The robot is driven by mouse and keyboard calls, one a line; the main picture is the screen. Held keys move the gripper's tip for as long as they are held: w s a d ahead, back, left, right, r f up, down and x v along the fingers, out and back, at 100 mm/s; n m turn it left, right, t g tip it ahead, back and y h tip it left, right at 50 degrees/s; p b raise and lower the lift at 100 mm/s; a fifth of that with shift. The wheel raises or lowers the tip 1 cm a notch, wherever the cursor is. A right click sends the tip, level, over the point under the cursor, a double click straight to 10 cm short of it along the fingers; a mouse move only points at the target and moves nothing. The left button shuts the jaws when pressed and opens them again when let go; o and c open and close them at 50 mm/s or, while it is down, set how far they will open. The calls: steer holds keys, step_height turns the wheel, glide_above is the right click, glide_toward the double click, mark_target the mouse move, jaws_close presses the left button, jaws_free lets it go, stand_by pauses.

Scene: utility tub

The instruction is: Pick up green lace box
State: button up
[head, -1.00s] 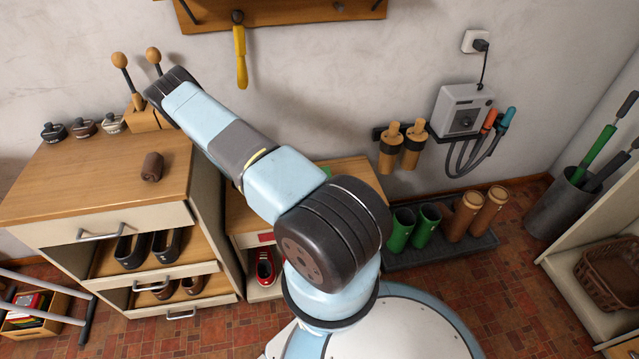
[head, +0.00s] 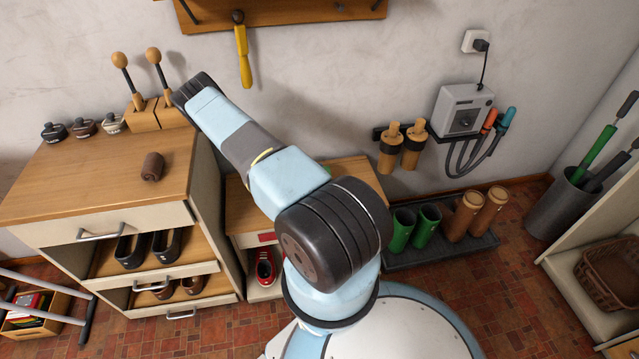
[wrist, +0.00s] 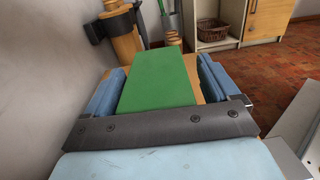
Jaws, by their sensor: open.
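The green lace box (wrist: 158,82) is a flat-topped green block in the wrist view. It lies on a wooden top, between the two blue fingers of my gripper (wrist: 162,66). The fingers are open, one on each side of the box. A gap shows on the right; whether the left finger touches the box I cannot tell. In the head view my arm hides the gripper and nearly all of the box. Only a small green patch (head: 327,171) shows beside the arm, on the low cabinet top (head: 350,180).
A boot dryer (head: 462,110) and wooden-handled brushes (head: 390,148) hang on the wall right. Boots stand on a dark tray (head: 440,250).

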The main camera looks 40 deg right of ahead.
steer(key=shift+s+d, duration=0.1)
steer(key=shift+d, duration=0.05)
steer(key=c, duration=1.4)
steer(key=shift+r, duration=0.15)
